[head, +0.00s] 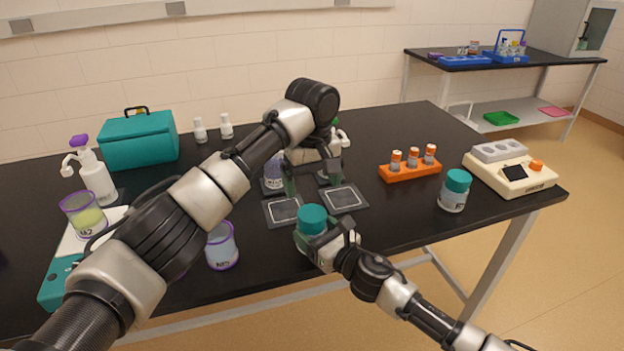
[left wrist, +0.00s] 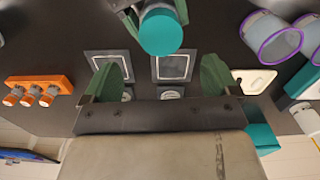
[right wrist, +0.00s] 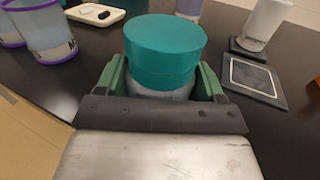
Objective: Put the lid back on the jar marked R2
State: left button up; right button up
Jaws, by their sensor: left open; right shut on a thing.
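A clear jar with a teal lid (head: 312,219) is held by my right gripper (head: 325,240) near the table's front edge. In the right wrist view the teal lid (right wrist: 165,48) sits on top of the jar, which is between the fingers; its label is hidden. My left gripper (head: 313,178) is open and empty, above and behind the held jar, near two dark square pads. In the left wrist view its fingers (left wrist: 160,80) are wide apart. Another jar with a teal lid (head: 454,190) stands at the right; its label is too small to read surely.
The left pad (head: 282,211) and right pad (head: 344,199) look bare. An orange rack (head: 410,171) and a cream device (head: 510,175) stand right. Purple-rimmed cups (head: 222,247), a pump bottle (head: 95,178) and a teal case (head: 139,140) stand left. The table's right front is mostly clear.

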aim_at(312, 213)
pick_arm(q)
jog(key=n, duration=0.3)
jog(key=shift+r+n, duration=0.1)
jog(key=shift+n, duration=0.2)
jog(key=shift+f, duration=4.05)
